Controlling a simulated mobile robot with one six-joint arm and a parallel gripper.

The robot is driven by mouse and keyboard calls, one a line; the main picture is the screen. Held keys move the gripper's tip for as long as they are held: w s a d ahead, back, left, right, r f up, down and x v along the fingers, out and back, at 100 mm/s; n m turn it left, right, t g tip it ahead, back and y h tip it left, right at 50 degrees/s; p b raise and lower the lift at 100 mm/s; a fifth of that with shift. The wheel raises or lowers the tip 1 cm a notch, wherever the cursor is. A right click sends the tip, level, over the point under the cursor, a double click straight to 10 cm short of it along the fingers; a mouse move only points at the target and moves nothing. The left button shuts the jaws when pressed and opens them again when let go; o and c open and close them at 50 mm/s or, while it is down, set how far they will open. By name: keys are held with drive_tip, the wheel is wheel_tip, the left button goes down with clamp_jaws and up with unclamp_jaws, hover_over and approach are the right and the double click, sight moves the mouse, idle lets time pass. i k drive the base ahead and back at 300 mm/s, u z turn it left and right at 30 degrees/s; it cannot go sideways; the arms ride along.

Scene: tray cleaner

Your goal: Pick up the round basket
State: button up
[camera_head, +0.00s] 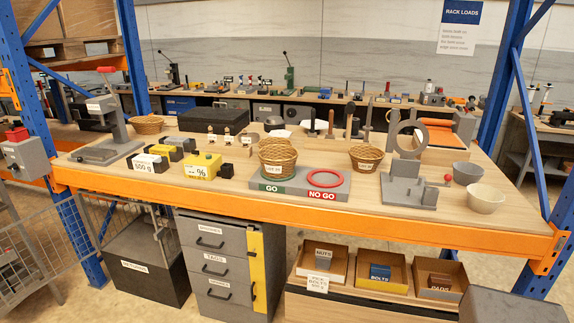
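A round wicker basket (277,158) with a small white tag sits on the GO side of a grey GO / NO GO board (298,186), near the middle of the bench. It looks taller than the others, with more than one rim line; I cannot tell if it is a stack. A second round wicker basket (366,159), also tagged, stands on the bench to the right of the board. A third, shallower one (147,124) stands at the back left. My gripper is not in view.
A red ring (325,178) lies on the NO GO side. A grey fixture with a red knob (409,183) and two bowls (467,173) (486,198) stand right. A yellow box (203,165) stands left. Blue rack posts (510,85) flank the orange-edged bench (400,229).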

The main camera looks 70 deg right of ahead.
sight(277, 160)
drive_tip(key=u, duration=0.6)
drive_tip(key=k, duration=0.1)
drive_tip(key=z, duration=2.25)
drive_tip(key=k, duration=0.9)
drive_tip(key=u, duration=0.1)
drive_tip(key=i, duration=0.75)
